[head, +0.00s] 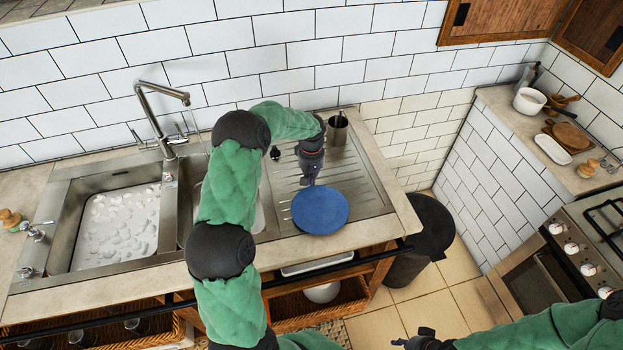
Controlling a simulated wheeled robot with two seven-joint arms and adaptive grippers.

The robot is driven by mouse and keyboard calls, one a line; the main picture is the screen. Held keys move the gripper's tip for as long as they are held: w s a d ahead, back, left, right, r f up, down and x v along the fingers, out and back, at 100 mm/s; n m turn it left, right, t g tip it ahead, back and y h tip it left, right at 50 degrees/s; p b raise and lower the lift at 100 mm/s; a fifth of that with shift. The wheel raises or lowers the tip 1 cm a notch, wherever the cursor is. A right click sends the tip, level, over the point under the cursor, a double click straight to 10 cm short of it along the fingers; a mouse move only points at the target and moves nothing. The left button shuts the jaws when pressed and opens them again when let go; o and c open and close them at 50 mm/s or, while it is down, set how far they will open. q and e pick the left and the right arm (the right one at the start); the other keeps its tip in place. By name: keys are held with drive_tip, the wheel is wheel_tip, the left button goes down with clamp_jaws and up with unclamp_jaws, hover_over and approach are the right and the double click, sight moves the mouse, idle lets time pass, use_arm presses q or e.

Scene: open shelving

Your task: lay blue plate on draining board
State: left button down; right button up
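The blue plate (320,210) is a round disc over the front part of the ribbed steel draining board (368,190), right of the sink. It looks nearly level; I cannot tell whether it touches the board. My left gripper (309,181) reaches down at the plate's far edge, its fingertips close to the rim. Whether the fingers grip the rim is too small to tell.
A steel cup (338,128) stands at the back of the draining board. The tap (160,120) rises behind the sink, whose left basin (120,225) holds suds. A dark bin (428,228) stands right of the counter. The stove (575,240) is at the far right.

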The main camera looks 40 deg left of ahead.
use_arm(q)
drive_tip(key=shift+d+r, duration=0.1)
idle(0.6)
drive_tip(key=shift+r+p, duration=0.4)
drive_tip(key=shift+r, duration=0.45)
drive_tip(key=shift+w+a, duration=0.1)
drive_tip(key=shift+a, duration=0.15)
drive_tip(key=w+a, duration=0.3)
drive_tip(key=a, duration=0.1)
drive_tip(key=w+a, duration=0.4)
drive_tip(key=shift+w+a+p, duration=0.25)
drive_tip(key=shift+a+p, duration=0.05)
drive_tip(key=shift+p, duration=0.05)
